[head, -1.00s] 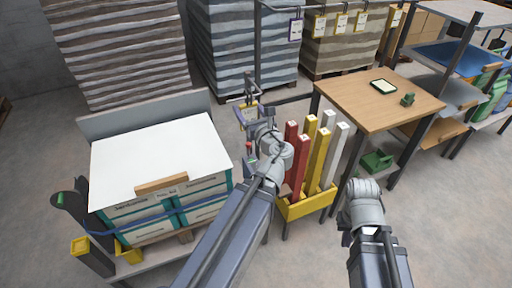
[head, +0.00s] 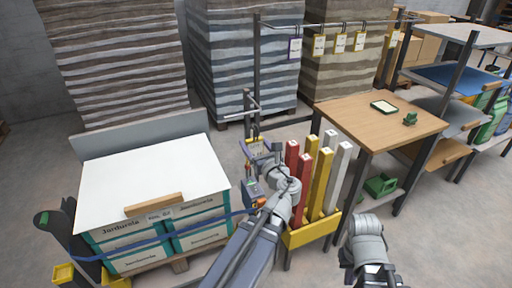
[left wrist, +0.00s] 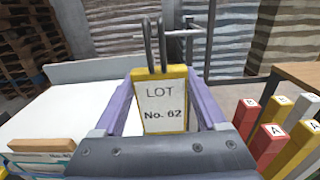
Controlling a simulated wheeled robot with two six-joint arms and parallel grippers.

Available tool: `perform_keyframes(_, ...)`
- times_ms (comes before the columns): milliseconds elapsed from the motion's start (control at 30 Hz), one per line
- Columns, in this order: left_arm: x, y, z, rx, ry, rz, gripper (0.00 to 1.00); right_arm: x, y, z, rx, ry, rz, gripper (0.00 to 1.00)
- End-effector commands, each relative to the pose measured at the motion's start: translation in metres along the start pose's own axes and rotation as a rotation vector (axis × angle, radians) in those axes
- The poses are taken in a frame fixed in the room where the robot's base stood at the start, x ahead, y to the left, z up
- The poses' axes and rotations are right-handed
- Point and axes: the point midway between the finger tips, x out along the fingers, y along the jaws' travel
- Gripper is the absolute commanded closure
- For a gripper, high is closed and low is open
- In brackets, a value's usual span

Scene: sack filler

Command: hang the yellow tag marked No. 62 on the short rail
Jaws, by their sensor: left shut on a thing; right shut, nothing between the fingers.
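The yellow tag marked LOT No. 62 (left wrist: 162,103) is upright between the purple fingers of my left gripper (left wrist: 163,110), which is shut on it. Two dark prongs rise from its top. In the head view the tag (head: 256,148) shows small at the tip of my left gripper (head: 258,155). The short rail (head: 246,108) is a low grey post with a short bar, just behind and above the tag in the picture. In the left wrist view the short rail (left wrist: 180,33) is beyond the prongs, apart from them. My right arm shows at lower right, but its gripper is hidden.
A long rail (head: 330,24) at the back holds several tags. A yellow stand (head: 313,232) with red, yellow and white posts is close right of my left arm. A white-topped loaded cart (head: 150,165) is left, and a wooden table (head: 360,125) right.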

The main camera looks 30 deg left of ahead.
Motion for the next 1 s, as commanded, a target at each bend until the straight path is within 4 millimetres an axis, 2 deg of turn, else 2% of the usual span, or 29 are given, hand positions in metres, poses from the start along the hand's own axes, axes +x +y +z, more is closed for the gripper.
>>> perform_keyframes(1000,0.08,0.0,0.0,0.0,0.0,0.001,0.8,0.0,0.0,0.0,0.0,0.0,0.0,1.0)
